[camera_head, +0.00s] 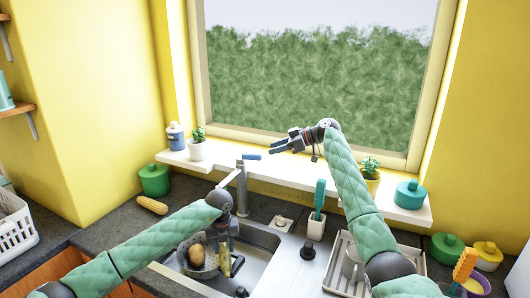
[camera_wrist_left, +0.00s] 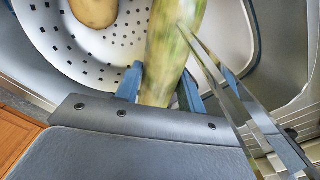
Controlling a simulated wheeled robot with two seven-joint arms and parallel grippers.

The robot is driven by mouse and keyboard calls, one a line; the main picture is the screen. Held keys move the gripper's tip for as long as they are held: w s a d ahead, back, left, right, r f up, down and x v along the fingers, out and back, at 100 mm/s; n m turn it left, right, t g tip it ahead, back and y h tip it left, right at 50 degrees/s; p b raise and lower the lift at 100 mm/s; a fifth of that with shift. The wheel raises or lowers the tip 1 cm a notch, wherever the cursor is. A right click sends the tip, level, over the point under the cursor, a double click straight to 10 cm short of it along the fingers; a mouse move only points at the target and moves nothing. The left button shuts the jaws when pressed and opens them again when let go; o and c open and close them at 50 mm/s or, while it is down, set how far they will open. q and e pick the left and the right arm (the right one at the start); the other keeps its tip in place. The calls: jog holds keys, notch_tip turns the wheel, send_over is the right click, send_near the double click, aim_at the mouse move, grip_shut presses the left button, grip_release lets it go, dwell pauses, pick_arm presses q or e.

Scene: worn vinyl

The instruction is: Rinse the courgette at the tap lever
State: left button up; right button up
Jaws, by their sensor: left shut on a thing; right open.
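The courgette (camera_wrist_left: 172,45), pale green and mottled, is between the blue fingers of my left gripper (camera_wrist_left: 160,88) in the left wrist view. In the head view the left gripper (camera_head: 226,258) is low in the sink (camera_head: 262,242), with the courgette (camera_head: 237,266) partly hidden beside it.
A colander (camera_wrist_left: 48,42) with a potato (camera_wrist_left: 95,10) lies under the courgette. A brush cup (camera_head: 315,228) and drying rack (camera_head: 336,280) stand right of the sink. The sill (camera_head: 290,180) holds plants.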

jog(key=shift+v, duration=1.2)
